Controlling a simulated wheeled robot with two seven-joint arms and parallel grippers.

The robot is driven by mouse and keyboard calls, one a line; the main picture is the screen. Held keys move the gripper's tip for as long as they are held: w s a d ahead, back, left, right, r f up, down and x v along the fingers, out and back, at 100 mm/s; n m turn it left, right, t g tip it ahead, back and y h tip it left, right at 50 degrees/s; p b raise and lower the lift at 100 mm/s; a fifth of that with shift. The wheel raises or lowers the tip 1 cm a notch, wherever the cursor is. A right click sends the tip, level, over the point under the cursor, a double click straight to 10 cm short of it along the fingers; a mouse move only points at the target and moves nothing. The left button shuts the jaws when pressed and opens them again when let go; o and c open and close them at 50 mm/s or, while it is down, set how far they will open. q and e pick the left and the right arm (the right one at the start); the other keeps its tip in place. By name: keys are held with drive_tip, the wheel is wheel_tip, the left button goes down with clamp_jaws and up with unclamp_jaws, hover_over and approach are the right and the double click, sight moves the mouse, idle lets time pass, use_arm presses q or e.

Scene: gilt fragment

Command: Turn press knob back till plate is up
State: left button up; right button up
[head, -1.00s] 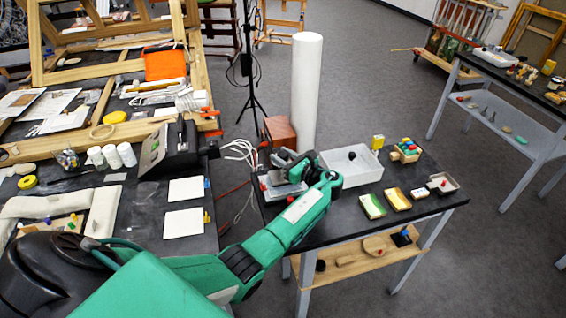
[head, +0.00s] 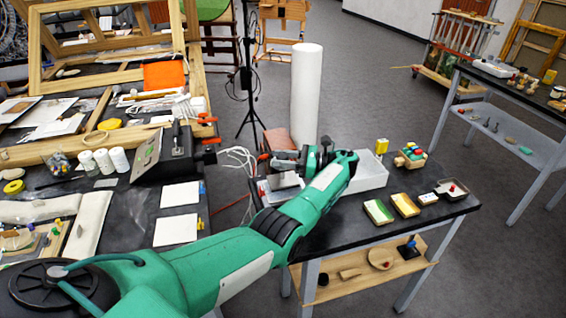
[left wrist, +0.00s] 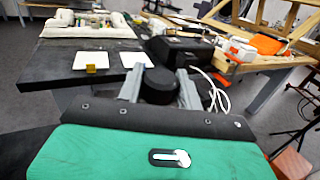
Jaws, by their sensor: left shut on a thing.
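The press (head: 286,180) stands at the left end of the small black table, with a grey plate-like part showing. My left gripper (head: 287,157) reaches over it from the right side, with the wrist bent back to the left. In the left wrist view, the round black knob (left wrist: 158,86) sits between the two grey fingers of my left gripper (left wrist: 159,92), which are shut on it. My arm and gripper hide much of the press in the head view, so I cannot tell how high its plate is. My right gripper is out of view.
A white box (head: 368,174) stands close behind my left wrist. Small coloured trays (head: 405,205) lie to the right on the black table (head: 335,232). A white column (head: 306,95) and a reddish-brown box (head: 277,140) stand behind. A cluttered workbench fills the left.

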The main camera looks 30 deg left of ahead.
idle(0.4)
use_arm(q)
drive_tip(key=o, duration=1)
